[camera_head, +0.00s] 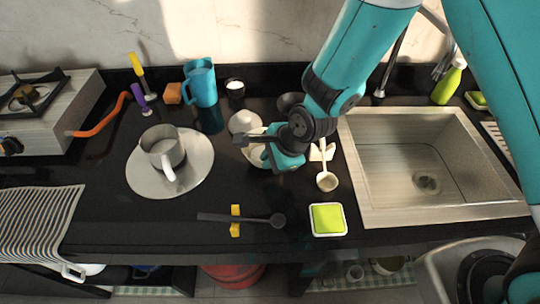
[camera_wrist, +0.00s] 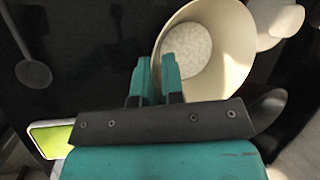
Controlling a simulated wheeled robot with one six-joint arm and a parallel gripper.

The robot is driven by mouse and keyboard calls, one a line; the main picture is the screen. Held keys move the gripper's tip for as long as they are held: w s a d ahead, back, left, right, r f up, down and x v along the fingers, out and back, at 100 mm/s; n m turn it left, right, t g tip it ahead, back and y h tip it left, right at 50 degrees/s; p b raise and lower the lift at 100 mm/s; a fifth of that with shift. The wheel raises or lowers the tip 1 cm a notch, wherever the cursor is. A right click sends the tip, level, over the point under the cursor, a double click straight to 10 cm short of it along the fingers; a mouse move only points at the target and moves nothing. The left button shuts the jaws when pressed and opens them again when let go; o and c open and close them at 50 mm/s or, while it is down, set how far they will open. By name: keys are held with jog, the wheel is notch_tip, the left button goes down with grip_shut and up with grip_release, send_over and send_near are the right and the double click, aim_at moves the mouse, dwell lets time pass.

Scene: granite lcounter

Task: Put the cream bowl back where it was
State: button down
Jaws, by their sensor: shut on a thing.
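The cream bowl (camera_wrist: 240,50) fills the upper right of the wrist view, with a pale speckled round area at its bottom. My gripper (camera_wrist: 156,68) is shut on the bowl's near-left wall, with one finger on each side of it. In the head view the bowl (camera_head: 257,157) is mostly hidden behind my gripper (camera_head: 265,158), over the middle of the black counter. I cannot tell whether the bowl touches the counter or hangs just above it.
A white rounded item (camera_head: 244,121) stands just behind the bowl, and a dark bowl (camera_head: 288,101) behind my arm. A metal pitcher (camera_head: 160,150) stands left on a round plate (camera_head: 140,182). A sponge dish (camera_head: 328,219) is in front.

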jog(key=shift+f, duration=0.55)
jog(key=shift+f+b, duration=0.5)
jog(key=shift+b, duration=0.05)
jog(key=c, duration=1.1)
grip_release()
jog(key=shift+c, duration=0.2)
jog(key=v, duration=1.7)
jog(key=shift+r+b, duration=0.25)
jog(key=shift+b, duration=0.15)
jog(key=s+d+r+n+g, duration=0.1)
jog(key=s+r+n, duration=0.4)
jog(key=n, duration=0.6)
jog(key=s+d+r+n+g, duration=0.1)
jog(key=s+d+r+n, duration=0.3)
jog(key=s+n, duration=0.4)
jog(key=n, duration=0.2)
jog(key=shift+s+r+n+g+h, duration=0.3)
jog(key=shift+s+r+n+g, duration=0.1)
